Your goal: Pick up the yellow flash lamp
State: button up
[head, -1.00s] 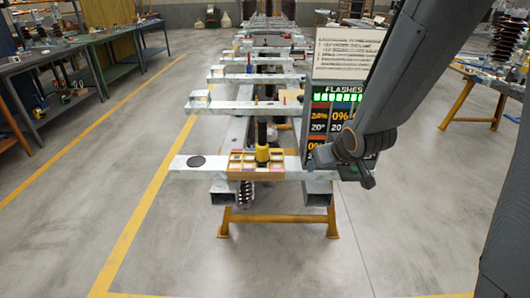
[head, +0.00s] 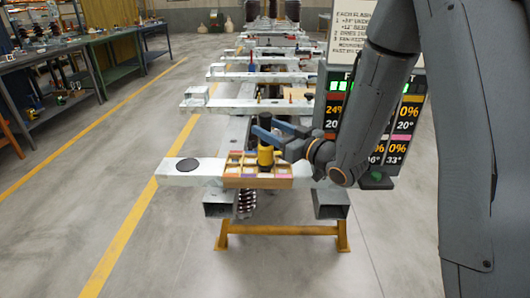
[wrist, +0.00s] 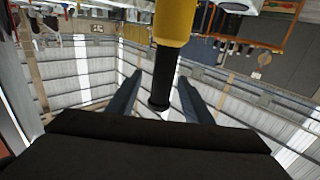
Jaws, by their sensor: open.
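The yellow flash lamp (head: 265,156) stands upright in a compartmented wooden tray (head: 258,183) on the front beam. It has a yellow body and a black upper part. My gripper (head: 258,127) comes in from the right at the height of the black part, with its blue fingers open. In the wrist view the lamp's yellow body (wrist: 174,20) is at the top and its black part reaches down between the two fingers (wrist: 158,92), one on each side. I cannot tell whether either finger touches it.
A lit display board (head: 335,110) stands right of the tray, close behind my arm. A black disc (head: 187,164) lies on the beam left of the tray. More metal crossbeams run back behind. The floor left of the frame is clear.

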jog(key=x, duration=0.5)
jog(key=shift+s+a+f+p, duration=0.1)
jog(key=shift+a+f+p, duration=0.1)
jog(key=shift+f+p, duration=0.2)
grip_shut()
dwell(1.0)
jog(key=shift+r, duration=0.1)
